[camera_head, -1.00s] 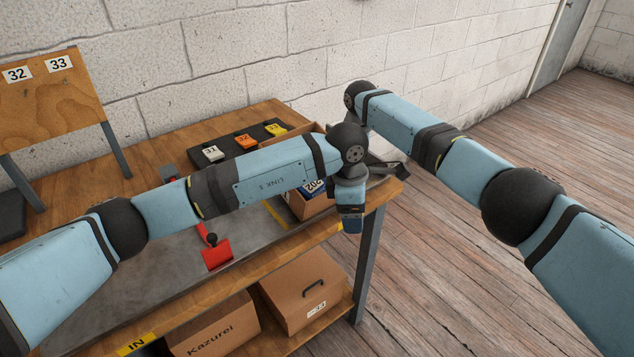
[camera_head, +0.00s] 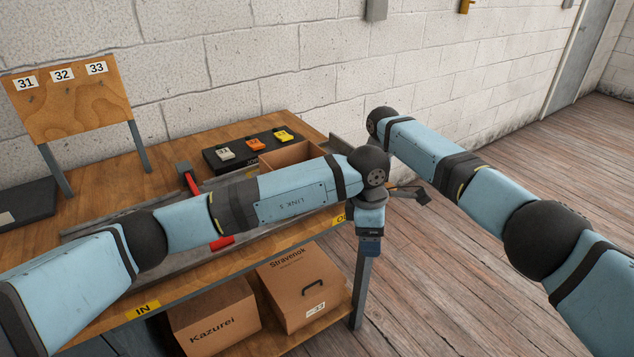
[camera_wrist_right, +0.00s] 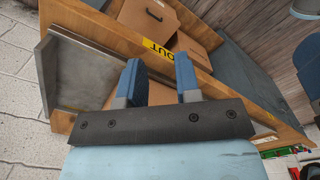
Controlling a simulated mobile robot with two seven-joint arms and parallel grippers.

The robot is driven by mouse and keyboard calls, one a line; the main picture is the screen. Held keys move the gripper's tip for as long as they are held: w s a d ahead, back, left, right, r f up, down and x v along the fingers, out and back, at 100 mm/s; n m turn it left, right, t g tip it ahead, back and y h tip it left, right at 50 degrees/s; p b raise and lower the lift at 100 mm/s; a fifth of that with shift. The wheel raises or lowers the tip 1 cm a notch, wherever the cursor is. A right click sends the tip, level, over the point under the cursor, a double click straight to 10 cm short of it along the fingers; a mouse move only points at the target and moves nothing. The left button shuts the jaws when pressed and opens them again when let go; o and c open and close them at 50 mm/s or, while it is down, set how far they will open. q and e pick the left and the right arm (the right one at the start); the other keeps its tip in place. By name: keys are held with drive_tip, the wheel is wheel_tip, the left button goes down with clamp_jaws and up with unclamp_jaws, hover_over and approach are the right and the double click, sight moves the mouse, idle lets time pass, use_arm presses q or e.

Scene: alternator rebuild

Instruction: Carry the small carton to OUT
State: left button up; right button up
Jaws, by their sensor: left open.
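The small carton (camera_head: 287,156) is an open-topped brown box on the bench near its right end. My left arm hides its front part. In the right wrist view, brown cardboard that seems to be this carton shows between and beside the fingers. The yellow OUT label (camera_wrist_right: 158,48) is on the bench's front edge; in the head view my left arm partly covers it (camera_head: 341,219). My left gripper (camera_head: 369,246) hangs just off the bench's right front corner, open. My right gripper (camera_wrist_right: 158,82) has its two blue fingers apart; in the head view it is largely hidden behind my left arm.
A black tray (camera_head: 219,165) with numbered pieces stands behind the carton. A red-handled tool (camera_head: 189,180) lies left of it. The IN label (camera_head: 143,309) marks the front edge at left. Two larger boxes, Kazurei (camera_head: 215,318) and Stravenok (camera_head: 290,295), fill the lower shelf.

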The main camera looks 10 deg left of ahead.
drive_tip(key=shift+s+d, duration=0.15)
drive_tip(key=o, duration=0.8)
wheel_tip(320, 180, up, 12)
drive_tip(key=shift+w+a, duration=0.2)
drive_tip(key=shift+w, duration=0.05)
